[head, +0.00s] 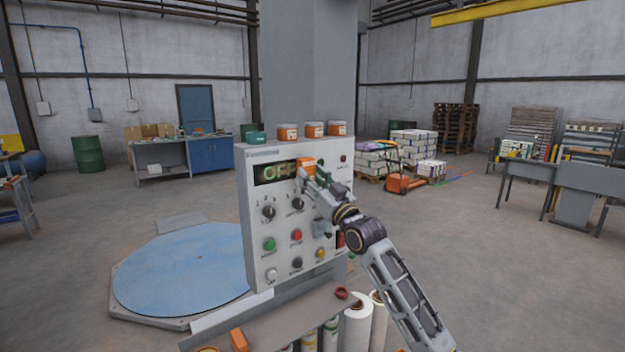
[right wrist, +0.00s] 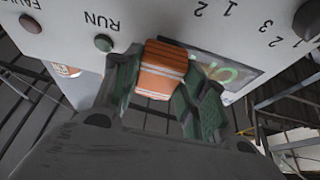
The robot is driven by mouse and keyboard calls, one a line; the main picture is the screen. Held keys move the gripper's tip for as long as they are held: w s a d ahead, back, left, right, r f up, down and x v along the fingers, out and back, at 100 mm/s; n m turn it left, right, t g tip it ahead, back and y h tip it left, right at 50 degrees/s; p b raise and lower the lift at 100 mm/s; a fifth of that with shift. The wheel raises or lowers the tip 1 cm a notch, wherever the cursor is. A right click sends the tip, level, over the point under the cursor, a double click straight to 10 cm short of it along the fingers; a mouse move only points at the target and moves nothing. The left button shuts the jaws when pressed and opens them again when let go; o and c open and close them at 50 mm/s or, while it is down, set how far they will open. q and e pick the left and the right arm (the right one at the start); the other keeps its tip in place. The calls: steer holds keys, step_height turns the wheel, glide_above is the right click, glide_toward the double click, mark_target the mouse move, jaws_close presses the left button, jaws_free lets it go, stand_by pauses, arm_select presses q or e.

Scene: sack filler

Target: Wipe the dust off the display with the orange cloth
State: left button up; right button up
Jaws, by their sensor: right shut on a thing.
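The display (head: 272,174) is a dark panel with green characters reading "OFF" at the upper left of the grey control box. It also shows in the right wrist view (right wrist: 225,73), partly covered. The orange cloth (head: 306,166) is a small folded pad with pale stripes, at the right end of the display. My right gripper (right wrist: 157,85) is shut on the orange cloth (right wrist: 162,70) and holds it close against the panel face. I cannot tell whether the cloth touches the display. Dust on the display is too small to make out. My left gripper is out of view.
The control box (head: 252,230) carries several knobs and buttons below the display. Orange and green tubs (head: 314,129) stand on top of it. A shelf (head: 270,318) with a red ring (head: 341,293) juts out below. A blue round platform (head: 180,268) lies to the left.

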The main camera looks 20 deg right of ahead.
steer(key=shift+w+a, duration=0.2)
steer(key=shift+w, duration=0.5)
stand_by(0.6)
steer(key=shift+a, duration=0.15)
steer(key=shift+s+a+p, duration=0.35)
steer(key=shift+a+p, duration=0.15)
steer(key=shift+a, duration=0.2)
steer(key=shift+s+a+p, duration=0.3)
steer(key=shift+a+p, duration=0.15)
steer(key=shift+a, duration=0.3)
steer(key=shift+s+a+p, duration=0.25)
steer(key=shift+a+p, duration=0.15)
steer(key=shift+a, duration=0.4)
steer(key=shift+s+a+p, duration=0.25)
steer(key=shift+a+p, duration=0.1)
steer(key=shift+a, duration=0.4)
steer(key=shift+a, duration=0.2)
steer(key=shift+s+a+p, duration=0.2)
steer(key=shift+a+p, duration=0.1)
steer(key=shift+a, duration=0.1)
steer(key=shift+s+a+p, duration=0.2)
steer(key=shift+a, duration=0.3)
steer(key=shift+s+a+p, duration=0.15)
steer(key=shift+a, duration=0.35)
